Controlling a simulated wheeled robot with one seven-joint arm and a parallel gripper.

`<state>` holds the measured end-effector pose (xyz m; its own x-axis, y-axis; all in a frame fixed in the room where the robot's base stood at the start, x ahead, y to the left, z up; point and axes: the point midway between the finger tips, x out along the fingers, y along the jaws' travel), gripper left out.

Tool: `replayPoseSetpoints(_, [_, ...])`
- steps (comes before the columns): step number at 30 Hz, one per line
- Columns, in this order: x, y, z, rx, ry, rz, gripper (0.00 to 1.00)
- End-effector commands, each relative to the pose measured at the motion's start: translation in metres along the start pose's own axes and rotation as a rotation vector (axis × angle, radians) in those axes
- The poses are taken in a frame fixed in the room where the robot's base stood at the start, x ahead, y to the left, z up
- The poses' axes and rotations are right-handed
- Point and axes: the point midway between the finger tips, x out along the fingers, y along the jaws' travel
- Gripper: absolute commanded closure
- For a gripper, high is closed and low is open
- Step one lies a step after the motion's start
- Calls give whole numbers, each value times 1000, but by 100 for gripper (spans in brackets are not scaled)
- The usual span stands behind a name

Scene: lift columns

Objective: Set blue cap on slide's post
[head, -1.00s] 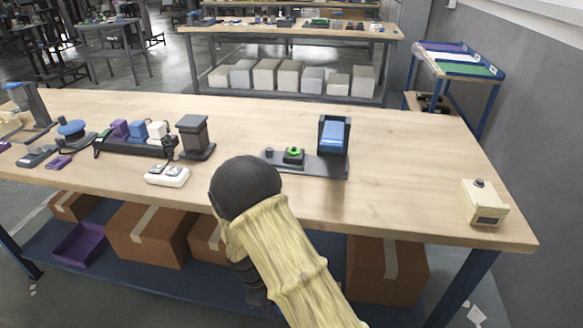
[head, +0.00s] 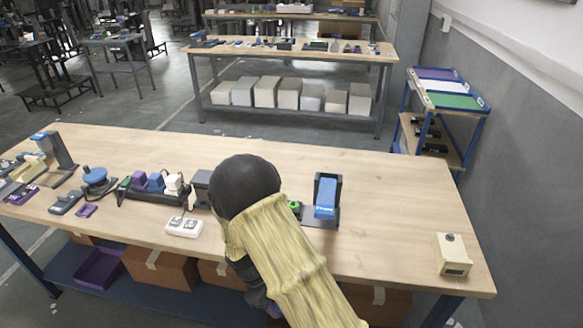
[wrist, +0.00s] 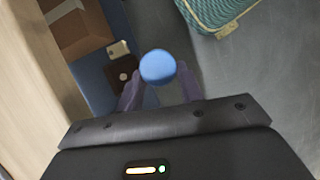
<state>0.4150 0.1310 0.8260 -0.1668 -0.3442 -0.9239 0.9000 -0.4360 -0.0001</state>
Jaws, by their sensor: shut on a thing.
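My gripper (wrist: 160,92) is shut on a round blue cap (wrist: 158,67), held between its two purple fingers in the wrist view. It hangs beside the table's front edge, over the lower shelf and floor. In the head view my arm covers most of it. No part is plainly marked as the slide. A dark unit (head: 322,215) with a tilted blue panel and a green ring stands at the table's middle right, partly behind my arm. A grey column with a flat top (head: 201,187) stands left of my arm, partly hidden. I cannot tell which bears the post.
On the table (head: 395,205) are a white socket block (head: 184,227), a row of coloured blocks (head: 153,187), a blue-topped round device (head: 95,179) and a cream box (head: 453,255). The table's right part is mostly clear. Cardboard boxes (wrist: 75,25) sit below; a teal basket (wrist: 218,12) is nearby.

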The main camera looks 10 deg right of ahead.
Motion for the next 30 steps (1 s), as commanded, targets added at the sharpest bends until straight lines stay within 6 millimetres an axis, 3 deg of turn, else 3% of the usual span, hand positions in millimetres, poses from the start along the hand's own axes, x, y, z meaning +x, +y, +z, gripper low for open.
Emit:
replayPoseSetpoints(1, [-22,0,9,0,0,0,85])
replayPoseSetpoints(21, [-155,0,64,0,0,0,85])
replayPoseSetpoints(25, [-172,0,71,0,0,0,85])
replayPoseSetpoints(30, [-179,0,74,0,0,0,85])
